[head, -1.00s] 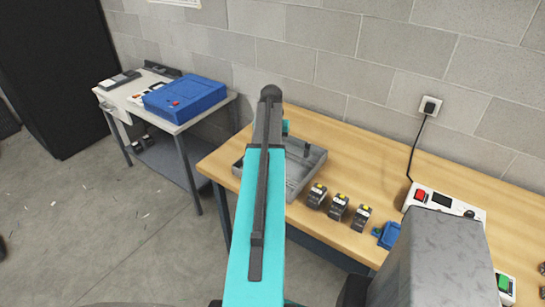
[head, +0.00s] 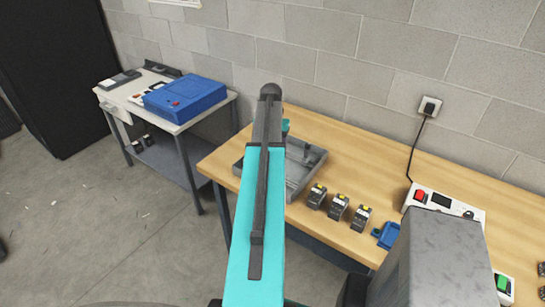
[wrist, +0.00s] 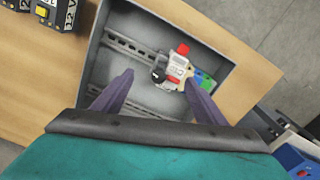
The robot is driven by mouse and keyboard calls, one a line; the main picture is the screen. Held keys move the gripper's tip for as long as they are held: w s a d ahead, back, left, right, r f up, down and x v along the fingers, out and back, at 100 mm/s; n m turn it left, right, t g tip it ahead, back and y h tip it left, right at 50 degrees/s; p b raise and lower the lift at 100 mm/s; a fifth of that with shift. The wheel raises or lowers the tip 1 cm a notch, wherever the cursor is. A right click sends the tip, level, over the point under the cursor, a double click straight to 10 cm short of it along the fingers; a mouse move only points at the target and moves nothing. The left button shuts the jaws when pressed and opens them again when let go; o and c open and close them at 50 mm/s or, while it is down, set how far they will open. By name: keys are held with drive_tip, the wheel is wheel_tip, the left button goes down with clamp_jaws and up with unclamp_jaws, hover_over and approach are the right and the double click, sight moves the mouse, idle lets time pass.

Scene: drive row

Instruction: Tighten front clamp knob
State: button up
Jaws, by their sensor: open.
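In the wrist view my gripper (wrist: 159,78) is open, its two dark purple fingers reaching into a grey tray-like enclosure (wrist: 92,55). A light grey device with a red top (wrist: 174,68) sits on a metal rail (wrist: 130,48) between and beyond the fingertips. A small round black knob (wrist: 158,75) is at its lower left, between the fingertips and seemingly apart from both. I cannot tell for sure that this is the front clamp knob. In the head view the enclosure (head: 312,165) stands on the bench, and my arm hides the gripper and most of the enclosure's left part.
Green and blue blocks (wrist: 204,80) sit right of the device. On the wooden bench (head: 385,170) are three small black modules (head: 339,207), a blue part (head: 387,235) and a white box with a red button (head: 444,203). A side table holds a blue case (head: 186,99).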

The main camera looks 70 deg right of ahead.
drive_tip(key=shift+r+p, duration=1.3)
drive_tip(key=shift+r, duration=1.75)
